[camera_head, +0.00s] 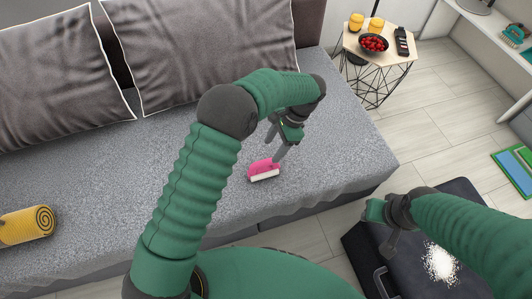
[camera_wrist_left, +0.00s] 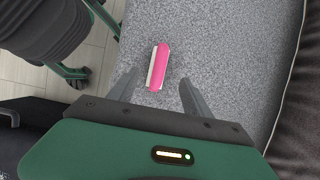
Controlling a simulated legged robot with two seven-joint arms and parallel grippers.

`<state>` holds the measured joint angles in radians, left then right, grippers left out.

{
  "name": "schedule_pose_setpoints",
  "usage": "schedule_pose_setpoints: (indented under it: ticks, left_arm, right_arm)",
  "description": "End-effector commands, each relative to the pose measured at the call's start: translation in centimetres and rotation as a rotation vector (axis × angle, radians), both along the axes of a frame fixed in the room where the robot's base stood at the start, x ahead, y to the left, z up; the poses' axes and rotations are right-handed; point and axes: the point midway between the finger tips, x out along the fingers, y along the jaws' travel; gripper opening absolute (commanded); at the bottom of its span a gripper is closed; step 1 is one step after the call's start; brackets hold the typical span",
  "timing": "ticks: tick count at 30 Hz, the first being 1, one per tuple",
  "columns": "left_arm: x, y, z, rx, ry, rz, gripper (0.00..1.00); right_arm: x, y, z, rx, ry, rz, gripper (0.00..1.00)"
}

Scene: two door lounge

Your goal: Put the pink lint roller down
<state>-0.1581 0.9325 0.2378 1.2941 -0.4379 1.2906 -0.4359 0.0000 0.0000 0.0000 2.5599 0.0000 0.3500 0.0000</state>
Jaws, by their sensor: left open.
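The pink lint roller (camera_head: 263,169), pink with a white strip, lies on the grey sofa seat (camera_head: 330,150), near its front edge. It also shows in the left wrist view (camera_wrist_left: 161,66), ahead of the two spread fingers. My left gripper (camera_head: 280,153) is open and close to the roller's far right end in the head view. In the left wrist view, the left gripper (camera_wrist_left: 157,88) has nothing clamped between its fingers. My right gripper (camera_head: 385,225) hangs above a dark box-like piece at the lower right; its finger opening is unclear.
A rolled yellow towel (camera_head: 27,225) lies at the sofa's left. Grey cushions (camera_head: 205,45) line its back. A side table (camera_head: 398,65) holds a bowl of red fruit (camera_head: 373,44), yellow jars and a remote. The dark piece (camera_head: 455,205) bears a white patch. The seat right of the roller is clear.

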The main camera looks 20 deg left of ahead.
Motion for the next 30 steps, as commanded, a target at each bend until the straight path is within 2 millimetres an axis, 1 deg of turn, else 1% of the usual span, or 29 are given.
schedule_pose_setpoints:
  ticks: [2,5,8,9,11,12,15,18,21,28,30]
  left_arm:
    - [-0.3,0.2,0.7,-0.008,-0.016,0.019,0.58]
    - [-1.7,1.1,2.0,-0.045,-0.083,0.098,0.58]
    - [-4.7,2.8,3.7,-0.107,-0.196,0.26,0.58]
    - [-6.2,3.6,4.3,-0.135,-0.248,0.343,0.58]
    - [-8.6,4.8,5.0,-0.177,-0.323,0.473,0.58]
    - [-10.2,5.6,5.3,-0.201,-0.371,0.56,0.58]
    - [-13.7,7.1,5.8,-0.255,-0.478,0.755,0.58]
    - [-16.0,7.9,5.8,-0.287,-0.547,0.882,0.58]
    - [-16.9,8.2,5.8,-0.301,-0.574,0.936,0.58]
    - [-17.0,8.3,5.7,-0.301,-0.576,0.94,0.58]
    - [-17.0,8.2,6.1,-0.301,-0.576,0.939,0.58]
  right_arm:
    - [0.0,0.0,0.1,0.0,0.0,0.0,0.38]
    - [0.0,0.0,0.1,0.0,0.0,0.0,0.38]
    - [0.0,0.0,0.0,0.0,0.0,0.0,0.38]
    - [0.0,0.0,0.0,0.0,0.0,0.0,0.38]
    - [0.0,0.0,0.0,0.0,0.0,0.0,0.38]
    - [0.0,0.0,0.0,0.0,0.0,0.0,0.38]
    - [0.0,0.0,0.0,0.0,0.0,0.0,0.38]
    - [0.0,0.0,0.0,0.0,0.0,0.0,0.38]
    - [0.0,0.0,0.0,0.0,0.0,0.0,0.38]
    - [0.0,0.0,0.1,0.0,0.0,0.0,0.38]
    - [0.0,0.0,0.5,0.0,0.0,0.0,0.38]
